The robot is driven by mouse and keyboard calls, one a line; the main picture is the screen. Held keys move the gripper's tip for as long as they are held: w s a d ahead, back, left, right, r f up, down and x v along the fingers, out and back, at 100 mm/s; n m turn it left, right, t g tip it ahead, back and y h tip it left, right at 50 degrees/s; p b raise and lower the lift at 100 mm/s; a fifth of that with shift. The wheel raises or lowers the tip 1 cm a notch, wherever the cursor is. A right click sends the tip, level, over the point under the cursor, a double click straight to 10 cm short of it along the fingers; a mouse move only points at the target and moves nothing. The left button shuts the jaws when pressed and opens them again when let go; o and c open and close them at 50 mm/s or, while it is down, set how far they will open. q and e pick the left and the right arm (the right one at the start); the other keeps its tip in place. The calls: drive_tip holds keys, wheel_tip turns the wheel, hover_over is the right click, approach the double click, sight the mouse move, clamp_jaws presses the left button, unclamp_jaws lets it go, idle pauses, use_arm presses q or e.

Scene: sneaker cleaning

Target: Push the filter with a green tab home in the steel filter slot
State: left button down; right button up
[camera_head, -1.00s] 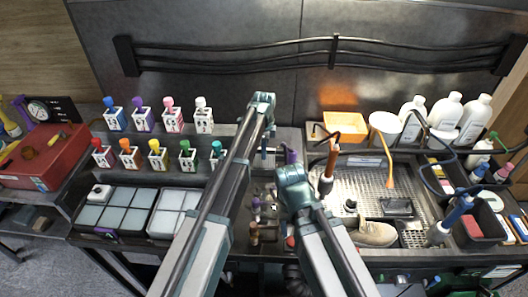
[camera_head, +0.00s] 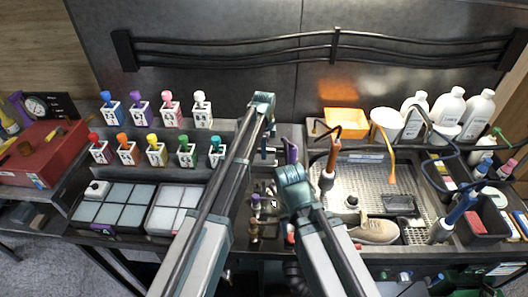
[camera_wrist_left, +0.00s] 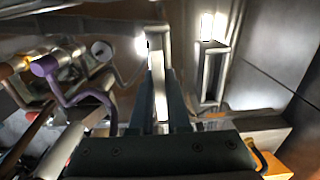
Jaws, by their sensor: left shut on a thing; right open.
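My left gripper (camera_head: 263,103) is at the back of the bench, in front of the dark back panel. In the left wrist view its two dark fingers (camera_wrist_left: 160,95) are shut on a pale, narrow bar (camera_wrist_left: 157,62). I cannot tell whether this bar is part of the filter, and no green tab shows on it. A bright upright metal frame (camera_wrist_left: 212,75) stands to the right of the fingers; I cannot tell if it is the steel filter slot. My right gripper (camera_head: 292,182) is open, lower down, left of the steel wash tray; its fingertips are hard to make out.
The wash tray (camera_head: 362,172) holds a tan sneaker (camera_head: 374,231). An orange bin (camera_head: 344,122) and white bottles (camera_head: 447,112) stand behind. Several colour-capped bottles (camera_head: 157,153) stand in racks at left, above a gridded box (camera_head: 117,206). A purple hooked tool (camera_wrist_left: 45,67) is left of my left fingers.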

use_arm(q)
drive_tip(key=shift+f, duration=0.25)
use_arm(e)
drive_tip(key=shift+f, duration=0.3)
use_arm(q)
drive_tip(key=c, duration=0.8)
unclamp_jaws()
drive_tip(key=shift+r, duration=0.1)
use_arm(e)
drive_tip(key=shift+r, duration=0.15)
use_arm(q)
wheel_tip(320, 180, up, 14)
drive_tip(key=p, duration=1.3)
use_arm(e)
wheel_tip(320, 180, up, 14)
drive_tip(key=shift+f, duration=0.2)
use_arm(q)
drive_tip(key=shift+f, duration=0.2)
